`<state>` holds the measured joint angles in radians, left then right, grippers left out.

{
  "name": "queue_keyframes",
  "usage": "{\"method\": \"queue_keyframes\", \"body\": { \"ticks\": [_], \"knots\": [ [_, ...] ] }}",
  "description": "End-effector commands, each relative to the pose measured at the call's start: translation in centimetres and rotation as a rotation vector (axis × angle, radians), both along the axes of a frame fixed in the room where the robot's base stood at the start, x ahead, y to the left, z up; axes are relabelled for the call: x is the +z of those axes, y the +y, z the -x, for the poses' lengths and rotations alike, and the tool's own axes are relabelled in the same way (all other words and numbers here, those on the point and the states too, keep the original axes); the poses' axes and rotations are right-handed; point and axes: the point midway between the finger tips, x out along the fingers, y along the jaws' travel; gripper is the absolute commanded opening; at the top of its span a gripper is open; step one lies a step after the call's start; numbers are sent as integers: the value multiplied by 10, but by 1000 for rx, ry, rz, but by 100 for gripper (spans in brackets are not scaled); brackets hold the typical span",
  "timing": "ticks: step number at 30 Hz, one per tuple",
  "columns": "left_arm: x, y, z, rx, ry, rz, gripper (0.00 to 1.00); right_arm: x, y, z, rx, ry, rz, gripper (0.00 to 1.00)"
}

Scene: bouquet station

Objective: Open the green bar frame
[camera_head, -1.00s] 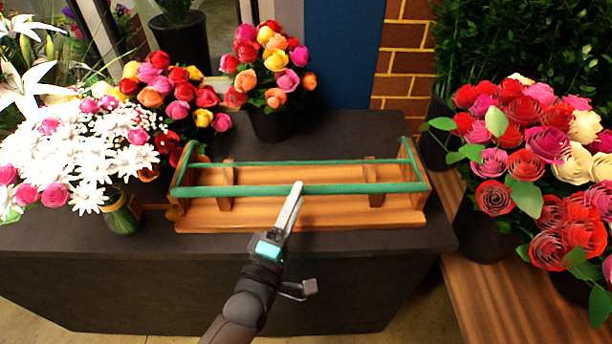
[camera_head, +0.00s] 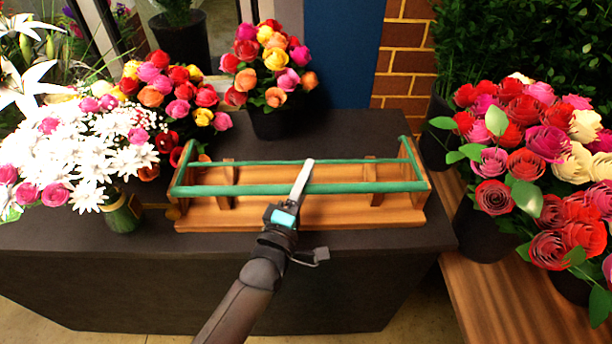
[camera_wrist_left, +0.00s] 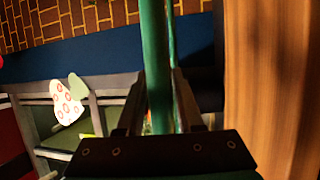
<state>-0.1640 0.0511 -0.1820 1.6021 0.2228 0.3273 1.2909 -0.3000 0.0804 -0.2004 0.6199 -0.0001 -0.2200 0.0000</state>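The green bar frame is a wooden rack (camera_head: 330,212) with two green bars along its top, on a dark counter. Its front green bar (camera_head: 375,187) runs level from side to side. My left gripper (camera_head: 309,166) reaches over the middle of this bar, and its fingers hide a short stretch of it. In the left wrist view the green bar (camera_wrist_left: 155,60) passes between the two fingers, which stand apart on either side. Whether they touch it is hard to see. The thin rear bar shows just beside it. My right gripper is not in view.
A vase of white and pink flowers (camera_head: 122,214) stands at the rack's left end. Two dark pots of roses stand behind it, one of them here (camera_head: 270,124). The counter's front strip is clear.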

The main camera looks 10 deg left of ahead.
Motion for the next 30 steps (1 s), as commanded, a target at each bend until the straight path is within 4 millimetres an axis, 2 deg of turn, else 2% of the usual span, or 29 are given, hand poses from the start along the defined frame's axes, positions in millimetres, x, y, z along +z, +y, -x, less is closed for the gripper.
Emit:
{"method": "queue_keyframes", "body": {
  "ticks": [1, 9, 30],
  "knots": [
    [0, 0, 0, 0, 0, 0, 29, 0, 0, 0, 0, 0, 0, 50],
    [0, 0, 0, 0, 0, 0, 0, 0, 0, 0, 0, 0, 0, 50],
    [0, 0, 0, 0, 0, -1, 0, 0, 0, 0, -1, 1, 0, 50]
  ]
}}
